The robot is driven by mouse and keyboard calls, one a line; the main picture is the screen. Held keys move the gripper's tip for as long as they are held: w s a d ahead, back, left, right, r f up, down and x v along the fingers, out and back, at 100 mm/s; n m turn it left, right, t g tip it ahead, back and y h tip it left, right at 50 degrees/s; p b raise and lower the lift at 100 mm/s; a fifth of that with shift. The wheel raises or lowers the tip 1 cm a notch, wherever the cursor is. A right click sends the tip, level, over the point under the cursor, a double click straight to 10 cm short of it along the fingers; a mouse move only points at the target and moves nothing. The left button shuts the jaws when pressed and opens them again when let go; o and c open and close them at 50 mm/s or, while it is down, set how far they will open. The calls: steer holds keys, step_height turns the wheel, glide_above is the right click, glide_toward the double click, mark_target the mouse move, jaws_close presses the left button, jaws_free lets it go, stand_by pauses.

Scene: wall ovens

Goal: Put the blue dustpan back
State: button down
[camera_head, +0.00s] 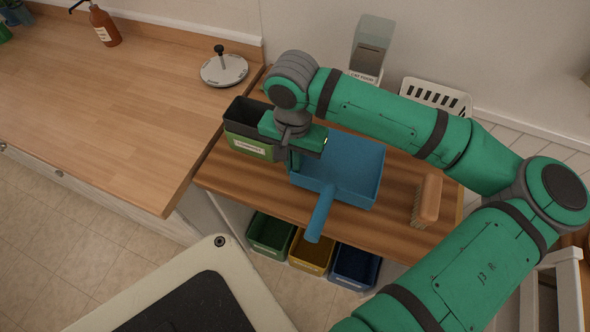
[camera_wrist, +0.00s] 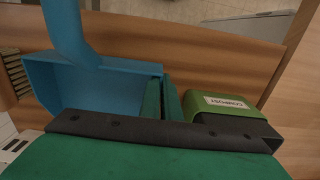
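The blue dustpan (camera_head: 352,165) lies on the wooden shelf top, its handle (camera_head: 320,214) pointing toward the front edge and slightly over it. In the wrist view its pan (camera_wrist: 95,88) and handle show at upper left. My gripper (camera_head: 293,160) is at the pan's left side wall. In the wrist view my two green fingers (camera_wrist: 162,98) are close together, one on each side of that wall, and appear shut on it. The palm hides part of the pan. I cannot tell whether the pan is lifted.
A green and black compost bin (camera_head: 247,146) stands just left of my gripper. A brush (camera_head: 427,201) lies right of the dustpan. A white basket (camera_head: 436,97) and a cat food container (camera_head: 370,48) stand behind. Green, yellow and blue bins (camera_head: 312,254) sit below.

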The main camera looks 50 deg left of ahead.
steer(key=shift+w+a+f, duration=0.1)
steer(key=shift+w+f, duration=0.1)
steer(key=shift+f, duration=0.8)
steer(key=shift+w+a+f, duration=0.1)
steer(key=shift+w+f, duration=0.05)
steer(key=shift+f, duration=0.95)
steer(key=c, duration=2)
jaws_free()
step_height(320, 180, up, 12)
steer(key=shift+d+r, duration=0.1)
steer(key=shift+r, duration=0.1)
